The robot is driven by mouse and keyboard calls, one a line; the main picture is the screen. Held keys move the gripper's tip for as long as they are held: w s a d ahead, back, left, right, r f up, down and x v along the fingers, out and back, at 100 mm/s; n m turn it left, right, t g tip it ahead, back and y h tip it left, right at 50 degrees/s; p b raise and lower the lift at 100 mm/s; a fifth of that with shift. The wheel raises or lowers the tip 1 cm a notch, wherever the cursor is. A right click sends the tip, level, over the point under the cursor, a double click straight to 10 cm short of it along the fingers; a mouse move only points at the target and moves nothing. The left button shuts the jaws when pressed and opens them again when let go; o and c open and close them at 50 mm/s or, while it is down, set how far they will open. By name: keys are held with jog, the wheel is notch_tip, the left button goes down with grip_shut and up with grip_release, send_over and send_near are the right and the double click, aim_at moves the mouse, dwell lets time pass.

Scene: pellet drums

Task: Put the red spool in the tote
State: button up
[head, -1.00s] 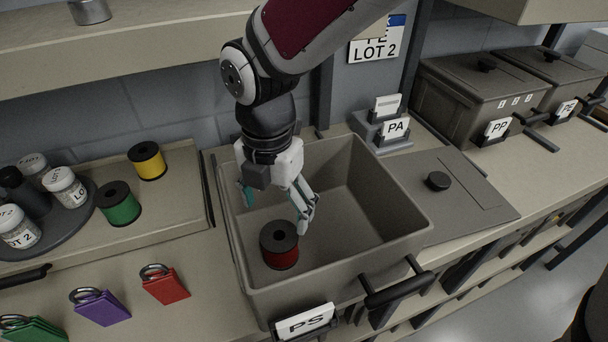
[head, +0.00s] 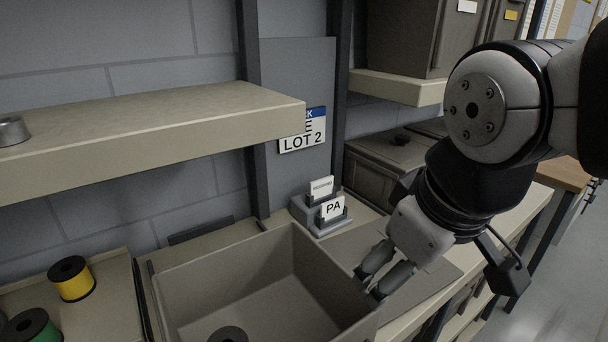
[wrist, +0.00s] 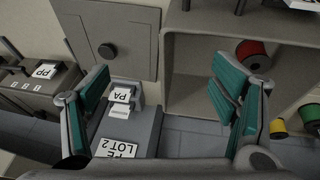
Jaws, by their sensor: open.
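The red spool lies inside the open grey-beige tote (head: 297,240). In the head view only its dark top flange (head: 228,334) shows at the bottom edge. In the wrist view the red spool (wrist: 254,56) is inside the tote (wrist: 190,84), near one wall. My gripper (head: 372,290) is outside the tote, over its right rim and the flat lid beside it. In the wrist view the fingers are wide apart with nothing between them. The gripper is open and empty, apart from the spool.
A yellow spool (head: 72,279) and a green spool (head: 32,328) stand on the raised board left of the tote. A PA card holder (head: 322,212) sits behind the lid. A shelf (head: 150,135) overhangs at the left. A grey bin (head: 385,168) stands behind my arm.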

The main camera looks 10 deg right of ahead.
jog(key=s+d+m, duration=0.1)
jog(key=s+m, duration=0.1)
jog(key=m, duration=0.1)
jog(key=s+d+m, duration=0.1)
jog(key=m, duration=0.1)
jog(key=shift+d+r+t, duration=0.25)
jog(key=shift+d+t, duration=0.05)
jog(key=shift+t, duration=0.1)
jog(key=shift+w, duration=0.1)
jog(key=shift+c, duration=0.5)
